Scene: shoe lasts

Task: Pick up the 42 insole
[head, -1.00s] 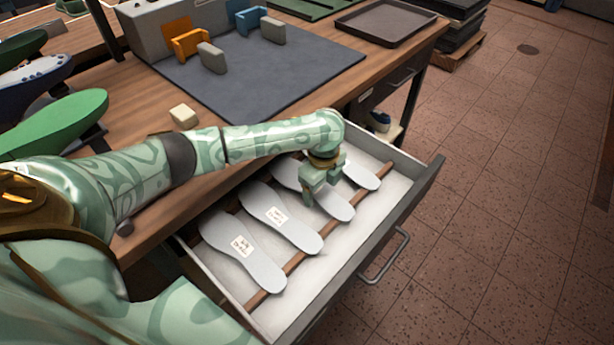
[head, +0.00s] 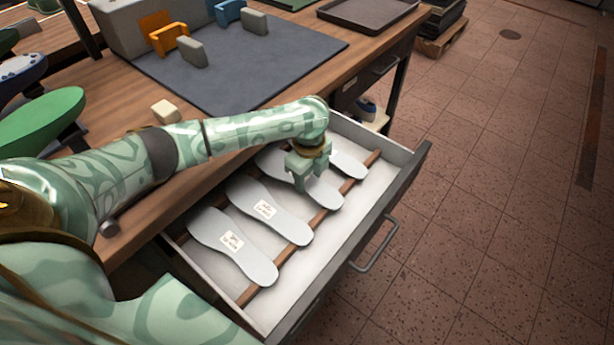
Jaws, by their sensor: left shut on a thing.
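Several grey insoles lie in a row in the open drawer (head: 374,192). The nearest insole (head: 258,266) and the second insole (head: 291,229) carry small white labels, too small to read. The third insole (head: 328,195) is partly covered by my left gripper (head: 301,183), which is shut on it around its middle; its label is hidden. The farthest insole (head: 350,165) lies partly behind the gripper. I cannot tell which one is the 42. The third insole still appears level with the others. My right gripper is out of view.
Brown rails (head: 292,252) run under the insoles. The drawer handle (head: 378,246) faces the open tiled floor. On the bench above are a dark mat (head: 235,75), a cream block (head: 165,111), a tray (head: 366,12) and a green shoe last (head: 40,122).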

